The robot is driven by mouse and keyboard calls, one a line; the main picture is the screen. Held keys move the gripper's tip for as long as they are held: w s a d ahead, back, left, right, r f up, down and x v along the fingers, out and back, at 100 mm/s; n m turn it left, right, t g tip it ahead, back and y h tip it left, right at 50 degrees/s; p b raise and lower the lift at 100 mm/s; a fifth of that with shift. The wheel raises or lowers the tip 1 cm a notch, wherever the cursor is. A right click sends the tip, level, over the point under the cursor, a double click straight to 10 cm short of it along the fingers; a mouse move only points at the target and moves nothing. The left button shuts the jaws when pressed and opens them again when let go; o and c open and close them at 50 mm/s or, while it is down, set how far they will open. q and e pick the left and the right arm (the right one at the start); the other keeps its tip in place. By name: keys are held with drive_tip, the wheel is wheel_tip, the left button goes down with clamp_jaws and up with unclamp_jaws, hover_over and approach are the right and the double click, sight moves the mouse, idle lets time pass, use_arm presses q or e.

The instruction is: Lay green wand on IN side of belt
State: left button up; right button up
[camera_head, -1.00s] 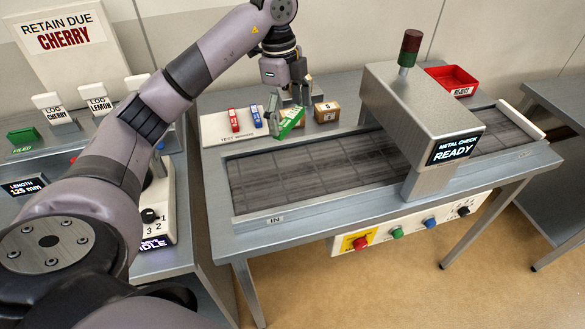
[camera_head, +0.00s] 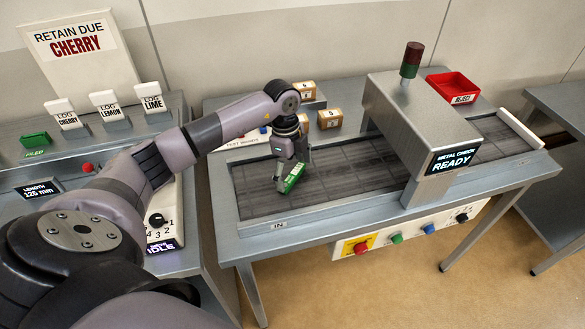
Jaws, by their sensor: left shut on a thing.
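My left gripper (camera_head: 290,170) is shut on the green wand (camera_head: 293,177), which is tilted. It holds the wand over the IN side of the dark belt (camera_head: 345,170). Whether the wand touches the belt I cannot tell. The IN label (camera_head: 279,225) is on the belt frame's front left edge. The test wand mat (camera_head: 246,141) lies behind the belt and is mostly hidden by my arm. My right gripper is not in view.
The metal check hood (camera_head: 415,115) spans the belt to the right and reads READY. Small numbered boxes (camera_head: 330,119) stand behind the belt. A red reject bin (camera_head: 453,88) is at the back right. The belt between wand and hood is clear.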

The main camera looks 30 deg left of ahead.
use_arm(q)
drive_tip(key=shift+f, duration=0.1)
drive_tip(key=o, duration=0.7)
drive_tip(key=shift+o, duration=0.9)
drive_tip(key=shift+r, duration=0.25)
drive_tip(key=shift+w+r, duration=0.1)
drive_tip(key=shift+r, duration=0.2)
wheel_tip(320, 180, up, 11)
drive_tip(key=a+b, duration=0.1)
drive_tip(key=b, duration=0.2)
drive_tip(key=shift+a+b, duration=0.2)
drive_tip(key=shift+b, duration=0.1)
drive_tip(key=shift+s, duration=0.2)
